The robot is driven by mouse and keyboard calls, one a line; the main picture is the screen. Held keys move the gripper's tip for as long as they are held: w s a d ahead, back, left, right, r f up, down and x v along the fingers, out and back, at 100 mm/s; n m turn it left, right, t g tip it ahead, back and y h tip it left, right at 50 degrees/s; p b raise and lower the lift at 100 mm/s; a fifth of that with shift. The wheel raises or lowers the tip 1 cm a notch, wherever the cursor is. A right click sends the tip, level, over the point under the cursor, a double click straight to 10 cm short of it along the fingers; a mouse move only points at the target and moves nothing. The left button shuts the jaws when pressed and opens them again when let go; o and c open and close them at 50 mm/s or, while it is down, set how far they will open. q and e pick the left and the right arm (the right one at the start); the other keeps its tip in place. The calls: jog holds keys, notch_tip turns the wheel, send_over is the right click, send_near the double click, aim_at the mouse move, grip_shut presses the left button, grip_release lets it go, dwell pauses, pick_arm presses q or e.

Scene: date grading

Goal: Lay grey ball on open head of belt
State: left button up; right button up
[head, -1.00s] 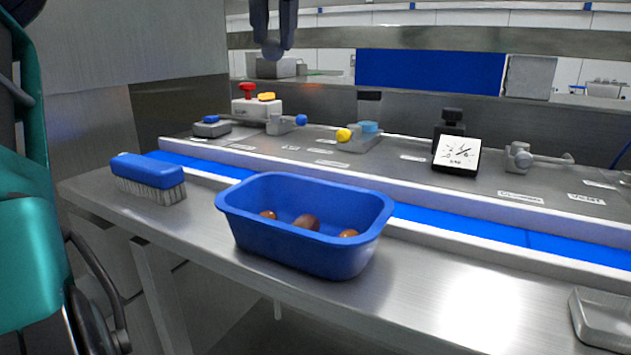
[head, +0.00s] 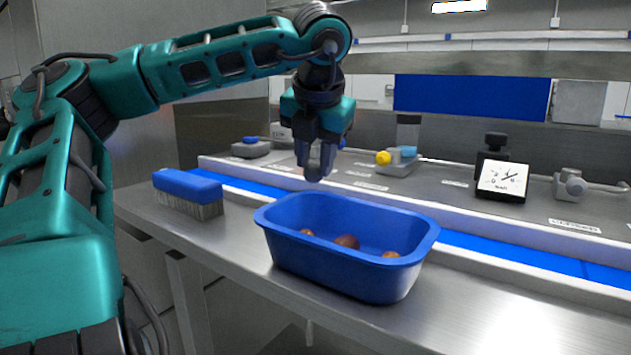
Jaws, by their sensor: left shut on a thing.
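My left gripper (head: 316,172) points down above the far left rim of the blue bin, in front of the belt and its control ledge. Its fingers are shut on a small grey thing, the grey ball, which is mostly hidden between the fingertips. The blue belt (head: 246,184) runs from the left behind the bin and on to the right; its left stretch shows bare. The gripper is apart from the belt in the picture, at a height I cannot tell exactly. My right gripper is not in view.
The blue bin (head: 345,273) holds several brown dates and stands on the steel table. A blue brush (head: 188,190) lies left of it. On the ledge behind the belt are a yellow-knobbed device (head: 397,160) and a dial display (head: 502,180). The table front right is clear.

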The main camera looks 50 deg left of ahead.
aim_at(316, 175)
pick_arm(q)
jog(key=shift+f, duration=1.95)
jog(key=shift+f, duration=0.1)
jog(key=o, duration=1)
jog(key=shift+r, duration=0.25)
jog(key=v, duration=1.1)
jog(key=shift+d+r, duration=0.25)
jog(key=shift+r, duration=0.1)
jog(key=shift+s, duration=0.15)
